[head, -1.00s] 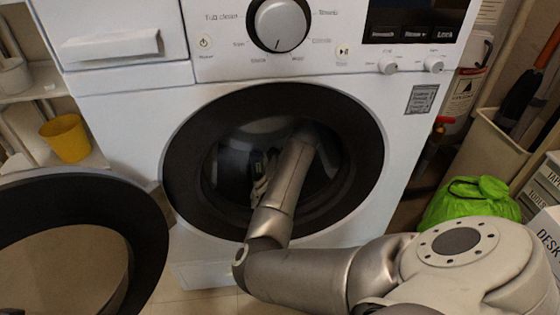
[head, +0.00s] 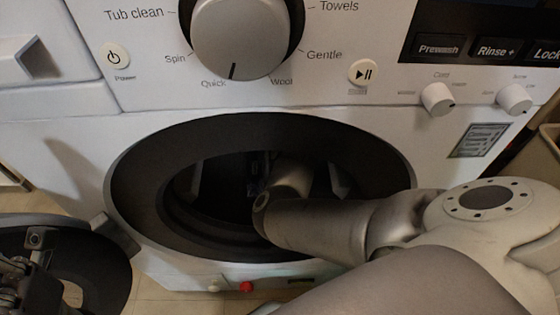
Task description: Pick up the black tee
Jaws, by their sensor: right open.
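I cannot make out the black tee; the inside of the washing machine drum is too dark to tell cloth from shadow. My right arm reaches through the round door opening, and my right gripper (head: 259,172) is inside the drum. It is open, mostly hidden by shadow and by my own wrist, and I see nothing held in it. The washing machine (head: 70,140) is white with a dark ring (head: 145,180) around its opening. Dark jointed parts of my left gripper (head: 22,275) show at the lower left edge, cut off by the frame; its jaws are unclear.
The machine's round door (head: 100,275) stands swung open at the lower left, close to my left gripper. The large dial (head: 240,38) and small knobs (head: 438,98) are above the opening. A small red item (head: 246,287) is low below the opening.

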